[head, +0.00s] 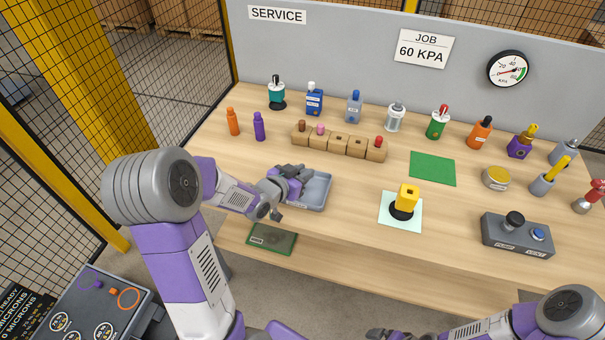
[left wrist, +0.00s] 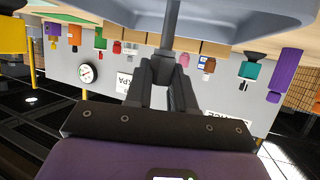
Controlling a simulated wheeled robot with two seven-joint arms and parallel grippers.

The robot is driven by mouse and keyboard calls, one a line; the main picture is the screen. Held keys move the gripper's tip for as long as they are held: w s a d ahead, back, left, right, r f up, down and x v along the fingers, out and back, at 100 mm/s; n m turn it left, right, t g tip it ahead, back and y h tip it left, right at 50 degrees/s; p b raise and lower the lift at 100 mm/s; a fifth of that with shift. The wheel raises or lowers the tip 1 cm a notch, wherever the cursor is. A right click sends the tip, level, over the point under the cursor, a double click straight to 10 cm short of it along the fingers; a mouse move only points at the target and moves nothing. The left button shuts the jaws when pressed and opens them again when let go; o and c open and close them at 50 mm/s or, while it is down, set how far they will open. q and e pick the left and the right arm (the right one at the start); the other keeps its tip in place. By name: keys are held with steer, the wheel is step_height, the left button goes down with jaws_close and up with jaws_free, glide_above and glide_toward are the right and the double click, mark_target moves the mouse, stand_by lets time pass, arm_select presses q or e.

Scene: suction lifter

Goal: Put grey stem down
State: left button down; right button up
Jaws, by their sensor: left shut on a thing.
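The grey stem (left wrist: 172,26) is a thin dark-grey rod in the left wrist view. My left gripper (left wrist: 166,56) is shut on it. The stem reaches from the fingertips toward the blue-grey tray (left wrist: 235,14), and I cannot tell whether it touches the tray. In the head view my left gripper (head: 290,188) is over the left part of the tray (head: 323,196), and the stem is hidden or too small to make out there. My right gripper (head: 376,334) shows only in part at the bottom edge.
A wooden block rack (head: 340,146) with small coloured pieces stands behind the tray. A yellow-topped suction cup (head: 405,201) on a pale pad and a grey button box (head: 516,236) are to the right. A green mat (head: 432,168) lies bare. Bottles and lifters line the back.

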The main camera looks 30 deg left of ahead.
arm_select(q)
steer(key=shift+f+b, duration=0.15)
steer(key=shift+b, duration=0.15)
steer(key=c, duration=1)
jaws_free()
steer(key=shift+o, duration=0.2)
steer(key=shift+r+p, duration=0.35)
steer(key=shift+p, duration=0.1)
steer(key=b+v, duration=0.4)
steer(key=v, duration=0.8)
